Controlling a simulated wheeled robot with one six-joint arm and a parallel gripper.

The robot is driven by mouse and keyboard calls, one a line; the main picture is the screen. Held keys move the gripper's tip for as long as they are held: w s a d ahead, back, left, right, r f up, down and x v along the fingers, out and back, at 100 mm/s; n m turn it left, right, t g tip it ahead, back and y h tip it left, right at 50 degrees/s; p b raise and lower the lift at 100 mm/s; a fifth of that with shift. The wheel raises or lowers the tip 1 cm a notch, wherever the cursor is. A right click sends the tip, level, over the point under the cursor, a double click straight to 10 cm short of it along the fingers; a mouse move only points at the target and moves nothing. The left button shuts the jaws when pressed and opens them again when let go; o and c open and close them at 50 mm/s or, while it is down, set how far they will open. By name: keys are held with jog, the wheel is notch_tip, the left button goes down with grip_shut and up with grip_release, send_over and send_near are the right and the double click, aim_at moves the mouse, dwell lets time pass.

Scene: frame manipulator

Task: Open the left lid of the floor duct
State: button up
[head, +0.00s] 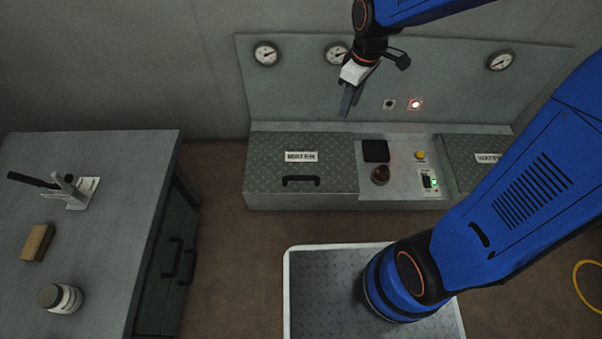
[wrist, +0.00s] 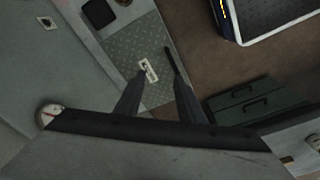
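The left lid (head: 265,172) of the floor duct is a grey tread-plate cover with a white label (head: 301,157) and a black bar handle (head: 301,181) near its front edge. It lies flat and shut. In the wrist view the lid (wrist: 145,42) shows beyond my fingers, with the handle (wrist: 171,60) near the right finger. My gripper (head: 346,112) hangs in the air above and behind the lid's right end, apart from it. In the wrist view my gripper (wrist: 156,80) has its two fingers spread with nothing between them.
Right of the lid is a control section (head: 405,182) with a black square, a brown knob and a yellow button. The right lid (head: 468,150) is partly hidden by my arm. A wall panel with gauges (head: 265,54) stands behind. A workbench (head: 120,200) stands at left.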

jog(key=w+a+f+n+g, duration=0.15)
jog(key=a+f+n, duration=0.35)
jog(key=f, duration=0.5)
jog(key=w+a+f+n+g, duration=0.1)
jog(key=w+a+f+n, duration=0.15)
jog(key=a+f, duration=0.7)
jog(key=shift+m+h, duration=0.25)
jog(key=shift+h, duration=0.15)
jog(key=s+f, duration=0.1)
jog(key=f, duration=0.5)
jog(key=s+d+f, duration=0.1)
jog(key=f, duration=0.5)
jog(key=s+f, duration=0.1)
jog(key=f, duration=0.5)
jog(key=shift+d+f, duration=0.15)
jog(key=shift+f, duration=0.2)
grip_shut()
